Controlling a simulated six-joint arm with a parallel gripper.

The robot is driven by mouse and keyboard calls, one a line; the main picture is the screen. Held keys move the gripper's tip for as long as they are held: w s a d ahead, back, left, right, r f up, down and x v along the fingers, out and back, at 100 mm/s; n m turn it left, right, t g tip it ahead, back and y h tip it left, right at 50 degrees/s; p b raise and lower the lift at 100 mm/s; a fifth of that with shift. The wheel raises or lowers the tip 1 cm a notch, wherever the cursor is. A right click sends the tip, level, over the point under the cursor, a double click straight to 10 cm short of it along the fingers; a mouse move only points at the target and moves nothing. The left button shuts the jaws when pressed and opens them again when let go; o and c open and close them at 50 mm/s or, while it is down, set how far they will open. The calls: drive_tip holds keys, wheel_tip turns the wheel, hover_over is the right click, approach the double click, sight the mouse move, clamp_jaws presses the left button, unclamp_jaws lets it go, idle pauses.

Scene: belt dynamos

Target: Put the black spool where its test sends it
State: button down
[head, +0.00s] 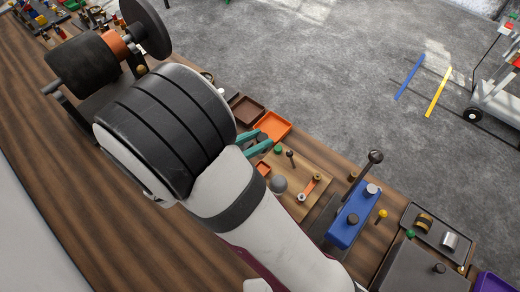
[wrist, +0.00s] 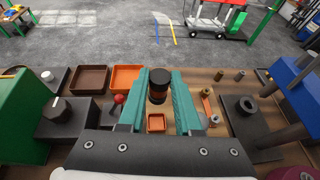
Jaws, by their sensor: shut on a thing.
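The black spool (wrist: 159,78) stands upright between the teal fingers of my gripper (wrist: 158,92) in the wrist view, with a copper-coloured band around its middle. The fingers are shut on it near their tips. In the head view my gripper (head: 257,143) shows only as teal fingers past my arm, and I cannot make out the spool there. A brown tray (wrist: 88,79) and an orange tray (wrist: 126,78) sit side by side beyond the gripper, to the left. A small orange dish (wrist: 156,122) lies below the spool in the picture.
A dark block with a knob (wrist: 64,112) stands left and a dark block with a round post (wrist: 248,108) right. A blue block with a lever (head: 350,216) and a tray (head: 446,229) with two metallic spools lie right. Belt machinery (head: 86,67) stands upper left.

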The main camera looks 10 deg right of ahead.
drive_tip(key=w+d+r+n+t+y, duration=0.15)
drive_tip(key=w+d+r, duration=0.25)
drive_tip(key=r, duration=0.5)
drive_tip(key=w+d+r+n+t+y, duration=0.1)
drive_tip(key=w+d+r+n+y, duration=0.15)
drive_tip(key=r, duration=0.55)
drive_tip(key=s+d+f+m+g+h, duration=0.1)
drive_tip(key=d+f+m+g+h, duration=0.1)
drive_tip(key=d+m+g+h, duration=0.8)
drive_tip(key=s+d+f+m+g+y, duration=0.4)
drive_tip(key=s+f+m+g+y, duration=0.1)
drive_tip(key=s+f+m+g, duration=0.3)
wheel_tip(320, 180, down, 5)
drive_tip(key=s+a+m+g+y, duration=0.2)
drive_tip(key=s+m+g+y, duration=0.1)
drive_tip(key=m+g+y, duration=0.35)
drive_tip(key=m+t+y, duration=1.7)
drive_tip(key=m+t, duration=0.3)
drive_tip(key=m, duration=0.9)
hover_over(277, 132)
drive_tip(key=f, duration=1)
drive_tip(key=shift+s+d, duration=0.1)
drive_tip(key=shift+d, duration=0.1)
drive_tip(key=f, duration=0.4)
drive_tip(key=shift+a, duration=0.2)
drive_tip(key=shift+f, duration=0.15)
